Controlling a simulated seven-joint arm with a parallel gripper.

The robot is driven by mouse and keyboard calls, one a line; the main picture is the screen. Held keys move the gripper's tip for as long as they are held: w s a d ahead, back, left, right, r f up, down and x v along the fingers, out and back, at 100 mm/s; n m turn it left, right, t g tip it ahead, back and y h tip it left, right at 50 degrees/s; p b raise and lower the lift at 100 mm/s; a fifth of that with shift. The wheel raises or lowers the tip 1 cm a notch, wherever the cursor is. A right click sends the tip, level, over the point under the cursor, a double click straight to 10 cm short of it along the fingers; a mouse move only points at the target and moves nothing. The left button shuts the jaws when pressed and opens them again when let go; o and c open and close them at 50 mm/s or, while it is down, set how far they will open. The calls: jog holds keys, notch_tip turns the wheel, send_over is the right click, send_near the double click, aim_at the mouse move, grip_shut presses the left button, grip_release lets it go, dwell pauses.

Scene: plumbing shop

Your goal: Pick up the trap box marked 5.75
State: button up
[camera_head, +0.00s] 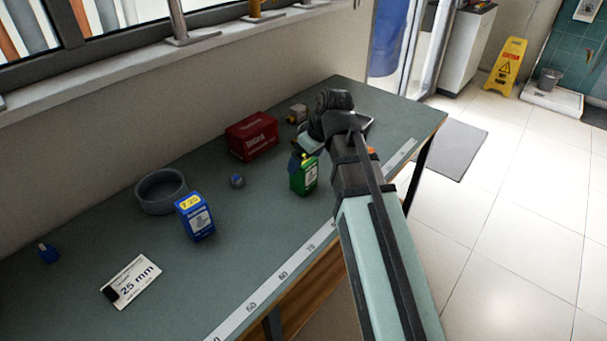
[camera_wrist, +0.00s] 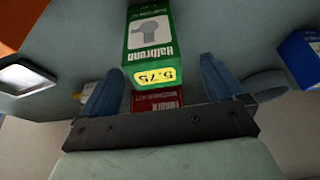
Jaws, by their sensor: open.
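The trap box marked 5.75 is a green box (camera_head: 304,177) standing on the bench, near its front edge. In the wrist view the green box (camera_wrist: 150,45) appears upside down, with 5.75 on a yellow label. My gripper (camera_head: 307,153) is at the box's top, partly hidden by my arm. In the wrist view my gripper (camera_wrist: 160,70) is open, with one blue finger on each side of the box's labelled end. I cannot tell whether either finger touches it. A blue box (camera_head: 196,217) with a yellow 7.25 label stands to the left.
A red box (camera_head: 252,136) is behind the green box. A small blue-grey item (camera_head: 237,181), a grey ring (camera_head: 161,191), a 25 mm card (camera_head: 131,281) and a blue item (camera_head: 48,253) lie leftward. A ruler strip (camera_head: 281,280) runs along the front edge.

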jog(key=shift+w+x, duration=0.15)
jog(key=shift+x, duration=1.2)
jog(key=shift+w+x, duration=0.15)
jog(key=shift+x, duration=1.2)
jog(key=shift+d, duration=0.2)
jog(key=shift+c, duration=0.2)
jog(key=c, duration=1.2)
jog(key=shift+o, duration=0.2)
jog(key=shift+r, duration=0.15)
